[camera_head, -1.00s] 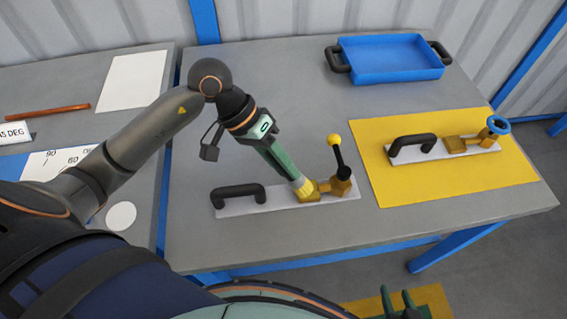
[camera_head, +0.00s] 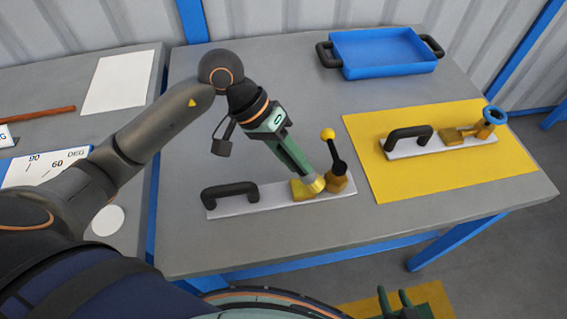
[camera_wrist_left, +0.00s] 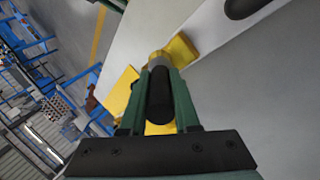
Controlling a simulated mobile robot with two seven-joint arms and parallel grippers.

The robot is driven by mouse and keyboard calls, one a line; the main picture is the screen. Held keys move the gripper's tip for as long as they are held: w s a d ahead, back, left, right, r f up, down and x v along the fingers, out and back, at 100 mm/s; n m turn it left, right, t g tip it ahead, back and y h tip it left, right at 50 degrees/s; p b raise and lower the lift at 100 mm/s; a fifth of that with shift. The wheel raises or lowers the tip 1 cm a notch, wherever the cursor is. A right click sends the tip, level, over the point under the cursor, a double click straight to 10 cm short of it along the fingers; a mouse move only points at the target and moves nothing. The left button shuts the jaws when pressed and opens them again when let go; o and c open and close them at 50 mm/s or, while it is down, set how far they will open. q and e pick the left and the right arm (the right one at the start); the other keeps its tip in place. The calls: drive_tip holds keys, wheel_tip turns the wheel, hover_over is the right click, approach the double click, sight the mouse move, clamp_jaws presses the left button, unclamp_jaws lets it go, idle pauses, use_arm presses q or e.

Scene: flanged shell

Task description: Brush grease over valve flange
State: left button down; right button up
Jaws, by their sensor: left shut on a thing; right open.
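My left gripper (camera_head: 300,163) is shut on a brush. In the left wrist view the brush's black handle (camera_wrist_left: 160,95) lies between the green fingers. The brush's yellowish tip (camera_head: 316,186) points down at the brass valve (camera_head: 338,184), over or against its flange end; the exact contact cannot be told. The valve has a black lever with a yellow knob (camera_head: 327,134) and sits on a white plate (camera_head: 245,202) with a black handle (camera_head: 229,193). A brass block (camera_head: 302,191) shows left of the tip. My right gripper (camera_head: 399,303) is open and empty at the bottom edge.
A second brass valve (camera_head: 465,134) with a blue handwheel (camera_head: 494,115) is on another plate on a yellow mat (camera_head: 440,181). A blue tray (camera_head: 385,52) with black handles stands at the back. The grey table (camera_head: 250,110) is clear behind the first plate.

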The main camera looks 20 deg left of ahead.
use_arm(q)
drive_tip(key=shift+w+d, duration=0.15)
drive_tip(key=shift+d, duration=0.05)
drive_tip(key=shift+f+b, duration=0.15)
drive_tip(key=shift+b, duration=0.6)
drive_tip(key=s+a+b, duration=0.1)
drive_tip(key=a+b, duration=0.1)
drive_tip(key=shift+s+a+f, duration=0.15)
drive_tip(key=shift+s+a, duration=0.2)
drive_tip(key=shift+s+a+b, duration=0.3)
drive_tip(key=shift+b, duration=0.2)
drive_tip(key=shift+r, duration=0.2)
wheel_tip(320, 180, up, 6)
drive_tip(key=p, duration=0.3)
drive_tip(key=shift+r+p, duration=0.7)
drive_tip(key=shift+r, duration=0.8)
